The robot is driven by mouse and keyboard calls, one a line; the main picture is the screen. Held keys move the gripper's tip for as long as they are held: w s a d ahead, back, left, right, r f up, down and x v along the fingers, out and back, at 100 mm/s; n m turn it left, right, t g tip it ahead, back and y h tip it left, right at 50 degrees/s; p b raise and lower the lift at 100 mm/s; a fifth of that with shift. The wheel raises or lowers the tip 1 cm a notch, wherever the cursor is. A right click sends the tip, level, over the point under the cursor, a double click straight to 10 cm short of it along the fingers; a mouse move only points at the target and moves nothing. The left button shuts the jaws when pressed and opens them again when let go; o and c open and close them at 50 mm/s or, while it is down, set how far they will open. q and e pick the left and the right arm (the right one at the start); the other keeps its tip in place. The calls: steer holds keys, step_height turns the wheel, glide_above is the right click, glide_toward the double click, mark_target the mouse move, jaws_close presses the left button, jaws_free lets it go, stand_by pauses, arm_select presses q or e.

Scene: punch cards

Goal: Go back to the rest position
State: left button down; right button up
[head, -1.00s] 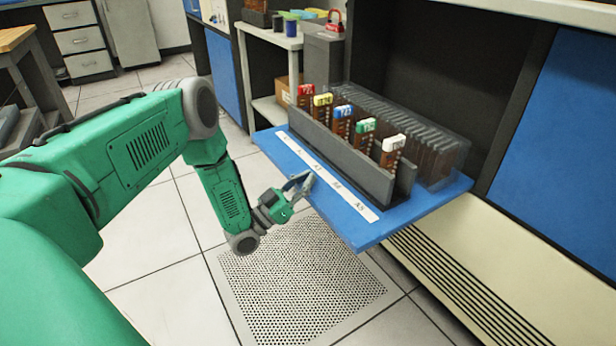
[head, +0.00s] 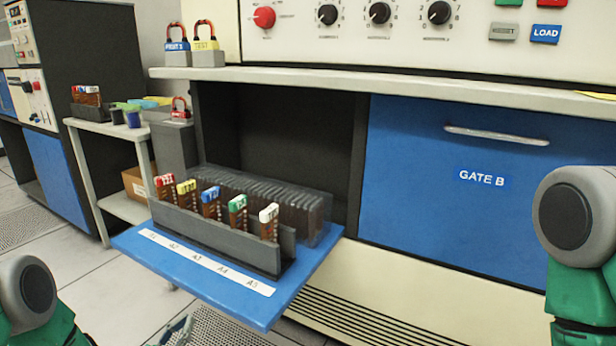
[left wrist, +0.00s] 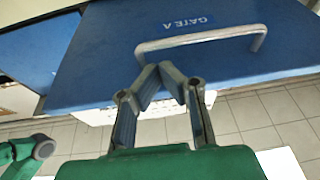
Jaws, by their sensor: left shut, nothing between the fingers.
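My left gripper (head: 178,330) shows only in part at the bottom edge of the head view, below and in front of the lowered blue flap (head: 262,310). In the left wrist view my left gripper (left wrist: 160,70) is shut and empty, its fingertips close together. Ahead of them is the blue panel marked GATE A (left wrist: 120,50) with its pale handle (left wrist: 200,37); a gap to it cannot be judged. My right arm (head: 580,250) stands at the right edge of the head view. My right gripper is out of view.
A grey rack (head: 215,237) with several colour-topped punch cards stands on the flap, before a clear-walled card holder (head: 322,222). The closed GATE B panel (head: 440,180) is at right. A small side table (head: 100,128) stands at left, with open floor before it.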

arm_select(q)
steer(key=s+d+f+n+g+y, duration=0.1)
steer(key=s+d+f+g, duration=0.15)
steer(key=d, duration=0.25)
steer(key=s+d+f+g+y, duration=0.1)
steer(key=d+f+g, duration=0.2)
steer(key=d, duration=0.2)
steer(key=s+f+g+y, duration=0.4)
steer(key=s+g, duration=0.5)
steer(key=s, duration=0.7)
steer(key=s+a+r+n+g+y+p, duration=0.1)
steer(key=s+a+r+g, duration=0.15)
steer(key=s, duration=0.45)
steer(key=s+a+r+n+g, duration=0.1)
steer(key=s+a+g, duration=0.2)
steer(key=s, duration=0.5)
step_height(320, 180, up, 17)
steer(key=p, duration=1.7)
steer(key=shift+w+d, duration=0.4)
steer(key=shift+d, duration=0.05)
arm_select(e)
step_height(320, 180, up, 18)
steer(key=d, duration=0.1)
steer(key=shift+f, duration=0.2)
